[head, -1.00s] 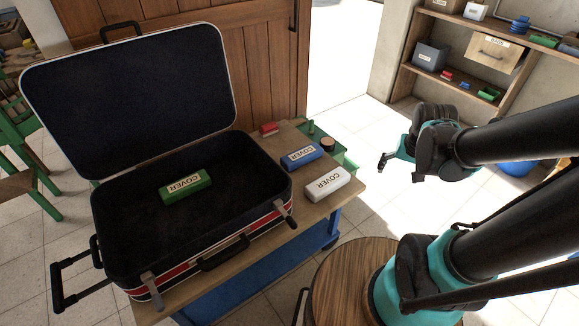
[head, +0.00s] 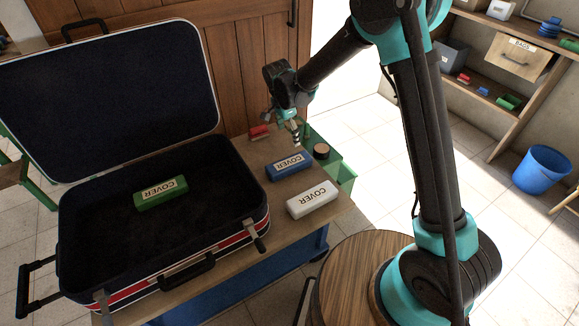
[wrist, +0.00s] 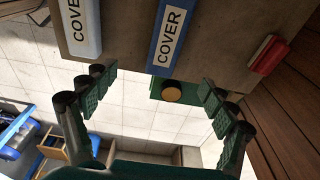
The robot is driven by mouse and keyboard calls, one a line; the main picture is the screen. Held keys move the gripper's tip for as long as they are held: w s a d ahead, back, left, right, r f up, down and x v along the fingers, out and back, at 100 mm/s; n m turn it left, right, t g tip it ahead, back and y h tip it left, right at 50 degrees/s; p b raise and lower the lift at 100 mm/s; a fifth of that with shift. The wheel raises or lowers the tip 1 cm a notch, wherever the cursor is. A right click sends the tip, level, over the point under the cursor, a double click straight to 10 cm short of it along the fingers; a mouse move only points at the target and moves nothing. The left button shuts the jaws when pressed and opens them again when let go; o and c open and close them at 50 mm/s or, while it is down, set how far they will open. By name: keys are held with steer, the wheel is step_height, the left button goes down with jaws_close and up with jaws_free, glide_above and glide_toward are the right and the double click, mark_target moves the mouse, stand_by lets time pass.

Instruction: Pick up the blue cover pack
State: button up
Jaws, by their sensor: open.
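The blue cover pack (head: 289,165) lies flat on the wooden table, to the right of the open suitcase, with a "COVER" label on top. It also shows in the wrist view (wrist: 168,45), at the top centre. My gripper (head: 297,133) is open and empty, above and just behind the blue pack in the head view. In the wrist view its two green-padded fingers (wrist: 155,95) are spread wide, with the blue pack beyond them and nothing between them.
A white cover pack (head: 312,199) lies close in front of the blue one. A green cover pack (head: 161,193) lies in the suitcase (head: 186,271). A small red block (head: 259,132) sits behind. A green crate (head: 346,177) with a round brown-topped item (head: 321,151) stands at the table's right side.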

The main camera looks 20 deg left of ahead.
glide_toward(289, 162)
steer(key=f, duration=0.2)
steer(key=d+f, duration=0.1)
steer(key=f, duration=0.2)
steer(key=shift+w+f, duration=0.2)
steer(key=shift+f, duration=0.7)
steer(key=shift+w+f, duration=0.2)
steer(key=shift+f, duration=0.75)
steer(key=shift+w+f, duration=0.15)
steer(key=shift+f, duration=0.75)
steer(key=c, duration=1.4)
